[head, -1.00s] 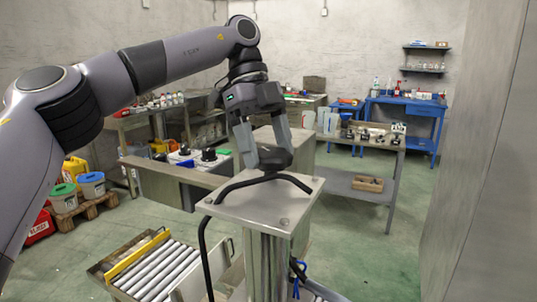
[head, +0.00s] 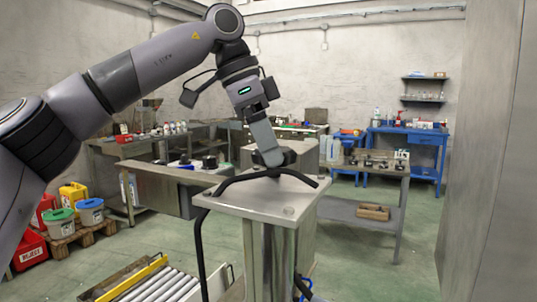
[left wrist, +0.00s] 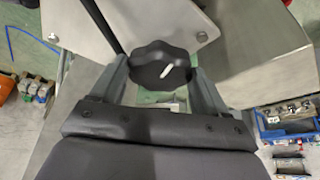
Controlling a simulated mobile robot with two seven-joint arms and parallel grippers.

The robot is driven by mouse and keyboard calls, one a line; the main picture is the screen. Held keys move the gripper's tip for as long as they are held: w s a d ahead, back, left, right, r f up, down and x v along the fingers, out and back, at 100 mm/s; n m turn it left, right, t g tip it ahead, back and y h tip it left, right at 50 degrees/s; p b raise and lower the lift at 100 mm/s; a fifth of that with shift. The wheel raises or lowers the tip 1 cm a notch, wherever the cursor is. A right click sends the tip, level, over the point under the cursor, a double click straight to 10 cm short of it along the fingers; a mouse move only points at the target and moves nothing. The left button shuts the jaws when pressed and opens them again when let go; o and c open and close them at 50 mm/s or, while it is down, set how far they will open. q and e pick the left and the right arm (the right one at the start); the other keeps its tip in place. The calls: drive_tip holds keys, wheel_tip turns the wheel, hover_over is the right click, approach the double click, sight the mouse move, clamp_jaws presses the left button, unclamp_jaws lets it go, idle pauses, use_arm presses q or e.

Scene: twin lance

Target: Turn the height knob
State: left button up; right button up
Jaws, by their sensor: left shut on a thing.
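The height knob is black and lobed with a white mark on its face. It shows clearly in the left wrist view (left wrist: 160,65), between the two grey fingers of my left gripper (left wrist: 161,74). In the head view the knob (head: 287,157) is partly hidden behind a finger, just above the metal plate on top of the steel column (head: 270,235). My left gripper (head: 272,160) comes down from above and is shut on the knob. In the left wrist view the white mark slants toward the upper right. My right gripper is in neither view.
A black curved bar (head: 235,182) lies across the plate (head: 265,200) close to the knob. A roller conveyor (head: 150,283) is at the lower left. A metal bench (head: 375,170) and a blue workbench (head: 410,135) stand behind. Open floor is at the right.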

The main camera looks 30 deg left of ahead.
use_arm(q)
drive_tip(key=shift+n+b, duration=0.35)
drive_tip(key=shift+n, duration=0.35)
drive_tip(key=o, duration=1.1)
drive_tip(key=shift+c, duration=0.2)
drive_tip(key=p+v, duration=0.1)
drive_tip(key=v, duration=0.6)
drive_tip(key=shift+s, duration=0.2)
drive_tip(key=shift+d, duration=0.2)
